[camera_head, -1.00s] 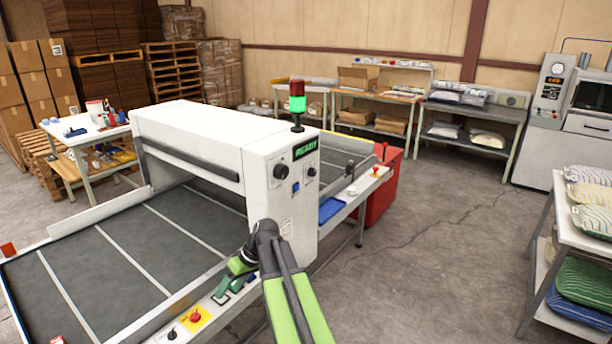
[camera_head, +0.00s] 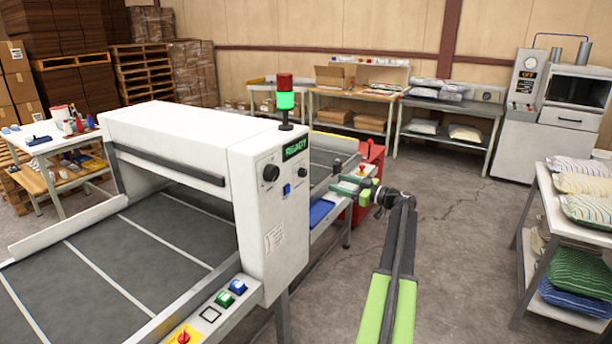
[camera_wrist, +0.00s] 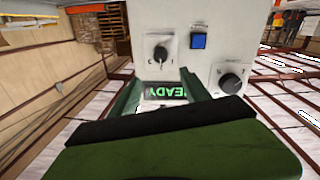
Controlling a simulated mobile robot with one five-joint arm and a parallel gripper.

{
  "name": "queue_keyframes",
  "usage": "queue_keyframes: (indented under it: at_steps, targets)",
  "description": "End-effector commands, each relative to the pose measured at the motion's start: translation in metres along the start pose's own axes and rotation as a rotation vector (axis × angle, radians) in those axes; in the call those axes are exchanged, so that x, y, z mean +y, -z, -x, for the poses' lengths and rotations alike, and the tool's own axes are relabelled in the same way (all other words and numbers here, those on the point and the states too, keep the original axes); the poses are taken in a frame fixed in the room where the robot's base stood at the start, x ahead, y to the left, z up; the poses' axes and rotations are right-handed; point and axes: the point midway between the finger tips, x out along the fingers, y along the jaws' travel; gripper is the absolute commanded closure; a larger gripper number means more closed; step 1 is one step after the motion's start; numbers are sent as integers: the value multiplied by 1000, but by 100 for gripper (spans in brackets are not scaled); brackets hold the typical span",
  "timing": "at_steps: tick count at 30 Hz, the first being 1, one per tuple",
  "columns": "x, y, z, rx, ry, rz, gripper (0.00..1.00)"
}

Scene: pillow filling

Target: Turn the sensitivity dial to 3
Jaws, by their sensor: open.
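A white machine (camera_head: 200,150) with a lit green READY display (camera_head: 295,148) has a large black dial (camera_head: 270,172) and a smaller black knob (camera_head: 302,172) on its end panel. In the wrist view, which is upside down, the large dial (camera_wrist: 231,81) is at right and the smaller knob (camera_wrist: 161,54) near the middle. Their labels are too small to read, so I cannot tell which is the sensitivity dial. My gripper (camera_head: 340,184) is open and right of the panel. In the wrist view, its green jaws (camera_wrist: 160,84) frame the READY display, touching neither knob.
A blue button (camera_head: 287,189) sits between and below the knobs. A green-lit signal tower (camera_head: 286,100) stands on top of the machine. The floor between is clear.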

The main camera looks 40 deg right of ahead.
Motion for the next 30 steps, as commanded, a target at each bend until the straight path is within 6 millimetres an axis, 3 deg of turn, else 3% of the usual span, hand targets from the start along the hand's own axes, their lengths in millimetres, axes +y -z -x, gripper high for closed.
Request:
queue_keyframes:
  at_steps: [9,15,21,29,30]
  targets:
    - [-2,0,-87,1,7,-1,45]
    - [-3,0,-127,1,8,-1,45]
    - [-4,0,-143,0,6,-1,45]
    - [-5,0,-144,0,7,-1,45]
    - [-5,0,-144,0,7,-1,50]
